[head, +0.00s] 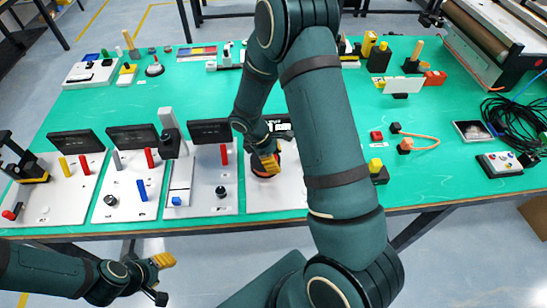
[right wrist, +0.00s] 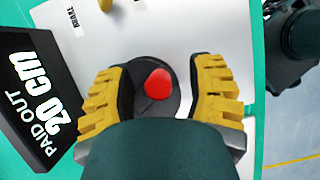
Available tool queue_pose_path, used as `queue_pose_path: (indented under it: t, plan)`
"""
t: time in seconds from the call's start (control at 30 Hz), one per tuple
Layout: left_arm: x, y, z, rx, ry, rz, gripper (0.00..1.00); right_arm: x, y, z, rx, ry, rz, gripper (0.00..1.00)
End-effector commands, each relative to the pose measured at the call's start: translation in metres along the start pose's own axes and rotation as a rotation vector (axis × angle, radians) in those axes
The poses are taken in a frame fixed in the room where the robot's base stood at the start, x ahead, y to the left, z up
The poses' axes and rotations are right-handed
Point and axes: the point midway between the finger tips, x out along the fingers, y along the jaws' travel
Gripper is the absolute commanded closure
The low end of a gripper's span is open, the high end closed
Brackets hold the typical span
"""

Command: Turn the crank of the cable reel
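In the right wrist view the crank's red knob (right wrist: 158,84) shows on a dark round disc (right wrist: 172,110) on the cable reel's white board (right wrist: 215,28). A black display (right wrist: 32,105) beside it reads "PAID OUT 20 cm". My right gripper (right wrist: 160,92) is open, with one yellow-padded finger on each side of the knob and a gap on both sides. In the head view my right gripper (head: 265,163) is over the reel's board (head: 270,202), and my arm hides much of it. My left gripper (head: 161,277) is in front of the table, empty, fingers apart.
A yellow peg (right wrist: 105,4) stands near the label "BRAKE" on the board. Boards with coloured levers, such as the one with a blue lever (head: 141,190), stand left of the reel. An orange cable (head: 420,137) and black cables (head: 515,120) lie to the right.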

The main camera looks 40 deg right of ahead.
Motion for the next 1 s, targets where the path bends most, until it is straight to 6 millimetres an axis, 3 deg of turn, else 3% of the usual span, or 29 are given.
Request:
queue_pose_path:
  t: [0.37,0.8,1.0]
  plan:
    - [0.0,0.0,0.0,0.0,0.0,0.0,0.53,-0.007,0.002,-0.002,-0.001,0.005,0.006,0.45]
    - [0.0,0.0,0.0,0.0,0.0,0.0,0.53,-0.087,0.001,-0.001,0.001,0.006,0.007,0.45]
    - [0.0,0.0,0.0,0.0,0.0,0.0,0.53,-0.113,0.001,-0.001,0.0,0.004,0.004,0.45]
